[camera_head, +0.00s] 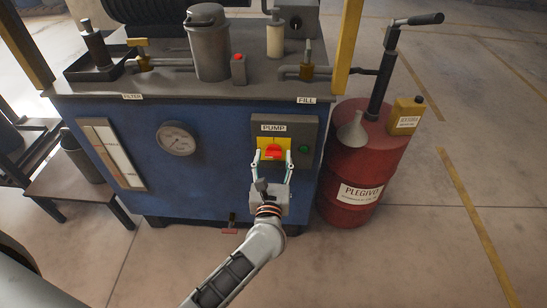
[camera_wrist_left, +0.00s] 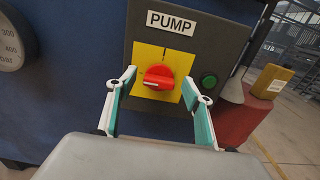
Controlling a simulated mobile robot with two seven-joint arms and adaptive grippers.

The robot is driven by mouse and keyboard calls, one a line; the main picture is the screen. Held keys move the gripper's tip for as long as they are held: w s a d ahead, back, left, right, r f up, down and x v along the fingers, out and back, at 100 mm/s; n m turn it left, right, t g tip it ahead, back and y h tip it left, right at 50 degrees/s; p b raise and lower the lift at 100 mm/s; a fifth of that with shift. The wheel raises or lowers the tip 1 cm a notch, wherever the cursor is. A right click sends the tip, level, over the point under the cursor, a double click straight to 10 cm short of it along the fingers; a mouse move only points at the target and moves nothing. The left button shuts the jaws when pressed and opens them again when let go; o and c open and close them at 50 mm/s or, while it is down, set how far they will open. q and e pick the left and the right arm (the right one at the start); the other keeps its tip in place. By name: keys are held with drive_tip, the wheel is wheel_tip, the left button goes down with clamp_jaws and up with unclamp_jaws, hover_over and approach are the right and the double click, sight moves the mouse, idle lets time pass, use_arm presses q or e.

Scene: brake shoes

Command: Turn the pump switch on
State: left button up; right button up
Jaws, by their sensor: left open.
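The pump switch (camera_head: 274,152) is a red rotary knob on a yellow plate, on a dark panel labelled PUMP on the front of the blue machine. It also shows in the left wrist view (camera_wrist_left: 158,77), with its pointer lying roughly sideways. A green round button or lamp (camera_wrist_left: 209,81) sits right of the yellow plate. My left gripper (camera_head: 272,158) is open in front of the panel. In the left wrist view its fingers (camera_wrist_left: 160,90) stand on either side of the knob, with gaps between. Whether the fingertips touch the panel is unclear. My right gripper is not in view.
A red drum (camera_head: 345,170) with a hand pump, funnel and yellow can stands right of the machine. A pressure gauge (camera_head: 176,138) is left of the panel. A low bench with a bucket (camera_head: 82,157) is at the left. The floor at the front right is clear.

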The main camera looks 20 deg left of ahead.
use_arm(q)
drive_tip(key=shift+w+a, duration=0.1)
drive_tip(key=shift+w, duration=0.25)
drive_tip(key=c, duration=1.1)
